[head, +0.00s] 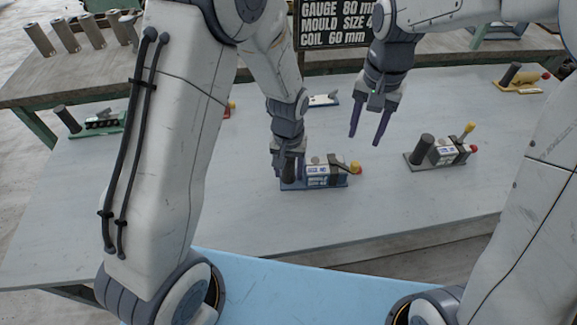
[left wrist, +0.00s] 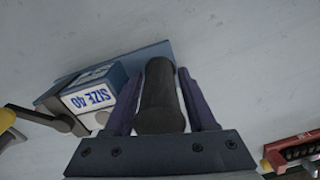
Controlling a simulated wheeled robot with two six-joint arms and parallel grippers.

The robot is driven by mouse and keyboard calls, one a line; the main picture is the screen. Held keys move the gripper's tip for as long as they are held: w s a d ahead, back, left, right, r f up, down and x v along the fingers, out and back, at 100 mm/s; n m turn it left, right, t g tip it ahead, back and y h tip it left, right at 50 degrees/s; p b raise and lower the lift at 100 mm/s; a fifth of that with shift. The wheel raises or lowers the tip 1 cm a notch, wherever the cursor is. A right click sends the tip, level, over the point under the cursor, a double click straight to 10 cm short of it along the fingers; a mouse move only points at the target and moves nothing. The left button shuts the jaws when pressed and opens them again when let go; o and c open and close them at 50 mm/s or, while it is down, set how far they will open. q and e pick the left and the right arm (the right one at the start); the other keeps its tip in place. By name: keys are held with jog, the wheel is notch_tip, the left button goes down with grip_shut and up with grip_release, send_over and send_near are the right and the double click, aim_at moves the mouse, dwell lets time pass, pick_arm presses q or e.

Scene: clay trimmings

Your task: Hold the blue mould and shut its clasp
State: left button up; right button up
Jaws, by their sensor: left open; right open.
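The blue mould (head: 318,184) lies on the grey table in the middle of the head view. It has a dark upright post, a block with a label and a dark clasp lever with a yellow end (head: 355,168). My left gripper (head: 288,172) is open around the post, which stands between its fingers. In the left wrist view the post (left wrist: 160,100) is between the purple fingers, beside the block (left wrist: 95,95) marked SIZE 40. Contact cannot be told. My right gripper (head: 369,138) is open and empty, above the table, behind and right of the mould.
A grey mould (head: 435,160) with a yellow-ended lever stands to the right. A yellow mould (head: 522,86) is far right, and a green one (head: 98,124) is at left. A black sign (head: 336,22) stands behind. The table front is clear.

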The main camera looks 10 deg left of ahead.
pick_arm(q)
grip_shut()
dwell(1.3)
